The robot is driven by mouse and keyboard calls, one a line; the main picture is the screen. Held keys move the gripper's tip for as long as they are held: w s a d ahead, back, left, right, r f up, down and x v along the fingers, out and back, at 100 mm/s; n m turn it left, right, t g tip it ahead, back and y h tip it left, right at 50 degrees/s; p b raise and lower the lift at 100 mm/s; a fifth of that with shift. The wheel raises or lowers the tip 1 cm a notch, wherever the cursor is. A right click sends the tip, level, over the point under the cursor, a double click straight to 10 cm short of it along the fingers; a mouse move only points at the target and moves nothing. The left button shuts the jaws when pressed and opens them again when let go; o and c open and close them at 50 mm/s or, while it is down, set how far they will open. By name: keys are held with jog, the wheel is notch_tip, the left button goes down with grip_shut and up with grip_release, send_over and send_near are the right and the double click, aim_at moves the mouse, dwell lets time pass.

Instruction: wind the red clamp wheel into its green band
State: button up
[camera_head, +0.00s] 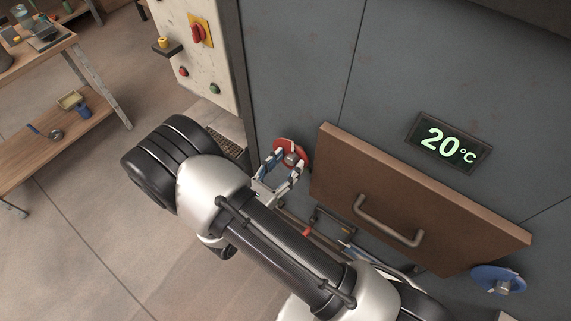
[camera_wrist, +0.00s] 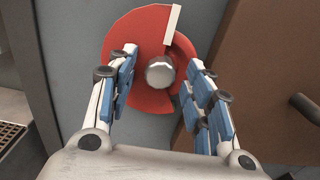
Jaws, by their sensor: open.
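The red clamp wheel (camera_wrist: 150,38) is a flat red disc with a silver hub (camera_wrist: 160,72) at its centre, seen nearly face-on in the wrist view. A white strip (camera_wrist: 173,25) stands near its top, right of centre. In the head view the wheel (camera_head: 280,146) is on the grey wall beside the brown door, partly behind my gripper (camera_head: 286,167). My gripper (camera_wrist: 161,62) is open, with one blue-padded finger on each side of the hub and gaps between.
A brown door (camera_head: 415,205) with a bar handle (camera_head: 388,222) stands close to the right of the wheel. A display (camera_head: 448,142) reads 20°C. A blue wheel (camera_head: 497,279) is at lower right. A control panel (camera_head: 197,45) with a red switch is at upper left.

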jog(key=shift+c, duration=0.2)
jog(key=c, duration=1)
jog(key=shift+m+b, duration=0.3)
jog(key=shift+m, duration=0.1)
jog(key=m+b, duration=0.2)
jog(key=m, duration=0.1)
jog(key=shift+f+m+b, duration=0.15)
jog(key=shift+m+b, duration=0.2)
jog(key=shift+m, duration=0.05)
jog(key=m+b, duration=0.3)
jog(key=m, duration=0.1)
jog(key=shift+b, duration=0.35)
jog(key=m+b, duration=0.4)
jog(key=shift+f+m+b, duration=0.1)
jog(key=shift+m+b, duration=0.25)
jog(key=shift+m, duration=0.05)
jog(key=m+b, duration=0.3)
jog(key=shift+r+b, duration=0.2)
jog(key=shift+b, duration=0.2)
jog(key=shift+m, duration=0.3)
